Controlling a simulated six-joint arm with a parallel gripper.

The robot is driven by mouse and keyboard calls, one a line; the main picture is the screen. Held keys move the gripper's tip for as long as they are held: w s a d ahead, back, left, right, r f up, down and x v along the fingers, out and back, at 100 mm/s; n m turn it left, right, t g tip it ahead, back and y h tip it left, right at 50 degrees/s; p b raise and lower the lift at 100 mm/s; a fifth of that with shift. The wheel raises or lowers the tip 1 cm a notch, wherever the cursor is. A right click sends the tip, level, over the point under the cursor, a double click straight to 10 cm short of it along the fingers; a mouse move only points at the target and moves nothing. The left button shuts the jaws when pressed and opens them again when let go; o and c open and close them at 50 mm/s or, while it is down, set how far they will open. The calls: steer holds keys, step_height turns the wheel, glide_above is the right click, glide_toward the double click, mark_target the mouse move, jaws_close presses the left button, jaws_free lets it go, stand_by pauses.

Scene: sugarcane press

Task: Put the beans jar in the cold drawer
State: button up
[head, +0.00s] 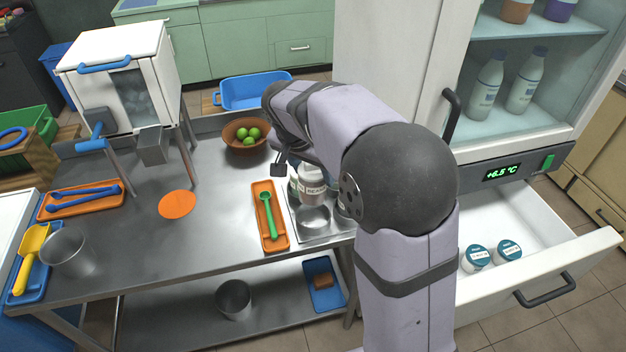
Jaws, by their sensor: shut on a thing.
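The beans jar (312,190), pale with a "BEANS" label, is at the metal tray at the right end of the steel table. My gripper (299,172) is at the jar's top and shut on it. My arm hides part of the gripper and the jar's surroundings, so I cannot tell whether the jar is lifted or still resting. The cold drawer (591,246) is pulled open below the fridge at the right. Two jars with teal lids (477,257) (509,250) stand inside it.
The tray (304,238) also holds metal containers and another jar. An orange tray with a green utensil (268,216) lies just left. A bowl of limes (246,136) stands behind. The fridge door handle (452,113) and drawer handle (545,290) stick out. The drawer has free room.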

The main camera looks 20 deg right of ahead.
mark_target(311, 182)
steer(key=shift+r, duration=0.1)
steer(key=shift+s+a+f+n, duration=0.1)
steer(key=shift+a+f+n, duration=0.1)
steer(key=shift+f+n, duration=0.25)
steer(key=s+f+n, duration=0.1)
steer(key=n+t+y, duration=0.1)
steer(key=n, duration=0.1)
steer(key=shift+s+a+f, duration=0.25)
steer(key=shift+s+f, duration=0.15)
steer(key=s+d+f+n+y+p, duration=0.1)
steer(key=s+d+f+n+p, duration=0.2)
steer(key=s+d, duration=1.7)
steer(key=w+d+f+m+g+h+b, duration=0.1)
steer(key=d+f+m+b, duration=0.1)
steer(key=d+f+m, duration=0.2)
steer(key=w+d+f+m+g+h+b, duration=0.1)
steer(key=w+d+f+m+h+b, duration=0.1)
steer(key=d+f+m, duration=0.2)
steer(key=shift+w+d+f+m+b, duration=0.15)
steer(key=shift+d+f+m+b, duration=0.2)
steer(key=shift+d+m, duration=1.8)
steer(key=shift+d+f+n, duration=0.1)
steer(key=shift+d+n, duration=0.35)
steer(key=shift+n, duration=0.05)
